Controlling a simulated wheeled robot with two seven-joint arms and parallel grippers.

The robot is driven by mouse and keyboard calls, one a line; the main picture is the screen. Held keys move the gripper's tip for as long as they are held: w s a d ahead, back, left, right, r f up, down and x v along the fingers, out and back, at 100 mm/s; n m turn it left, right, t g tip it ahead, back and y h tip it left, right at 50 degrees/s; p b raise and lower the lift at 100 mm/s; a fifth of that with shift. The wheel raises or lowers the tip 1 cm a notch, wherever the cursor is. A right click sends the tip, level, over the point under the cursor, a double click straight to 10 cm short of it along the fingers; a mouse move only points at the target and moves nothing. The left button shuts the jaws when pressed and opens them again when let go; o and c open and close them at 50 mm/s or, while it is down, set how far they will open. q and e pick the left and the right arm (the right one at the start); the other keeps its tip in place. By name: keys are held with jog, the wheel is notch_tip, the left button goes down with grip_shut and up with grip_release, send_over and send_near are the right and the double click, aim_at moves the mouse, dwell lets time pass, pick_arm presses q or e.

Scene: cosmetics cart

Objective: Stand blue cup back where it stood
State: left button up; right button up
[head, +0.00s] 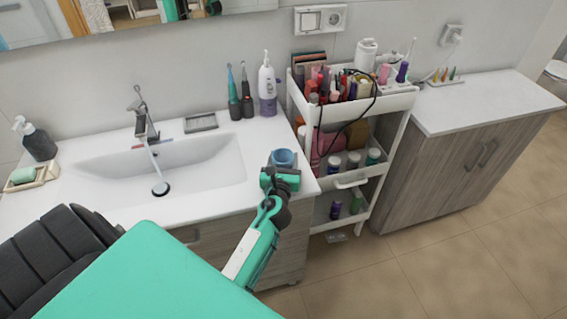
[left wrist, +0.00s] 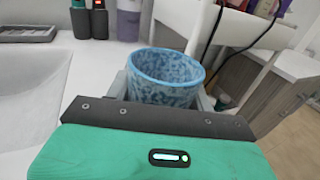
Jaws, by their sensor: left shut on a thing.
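The blue cup (head: 283,159) is at the right end of the white sink counter in the head view. In the left wrist view the cup (left wrist: 165,78) is upright, speckled blue with a brighter blue rim, and looks empty as far as its inside shows. My left gripper (head: 281,172) is shut on the cup, with a grey finger on each side of it in the left wrist view. The cup's base is hidden behind the gripper, so I cannot tell whether it touches the counter. My right gripper is not in view.
The white cart (head: 384,103) with cosmetics stands just right of the counter (head: 230,135). A white pump bottle (head: 267,88) and two electric toothbrushes (head: 240,100) stand behind the cup. The sink basin (head: 205,165) lies to the left, with running water.

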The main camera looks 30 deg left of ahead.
pick_arm(q)
jog(key=shift+f, duration=0.25)
jog(key=shift+f, duration=0.15)
jog(key=o, duration=1)
jog(key=shift+c, duration=0.2)
jog(key=shift+r, duration=0.35)
jog(key=b+v, duration=0.2)
jog(key=v, duration=1)
jog(key=shift+f, duration=0.1)
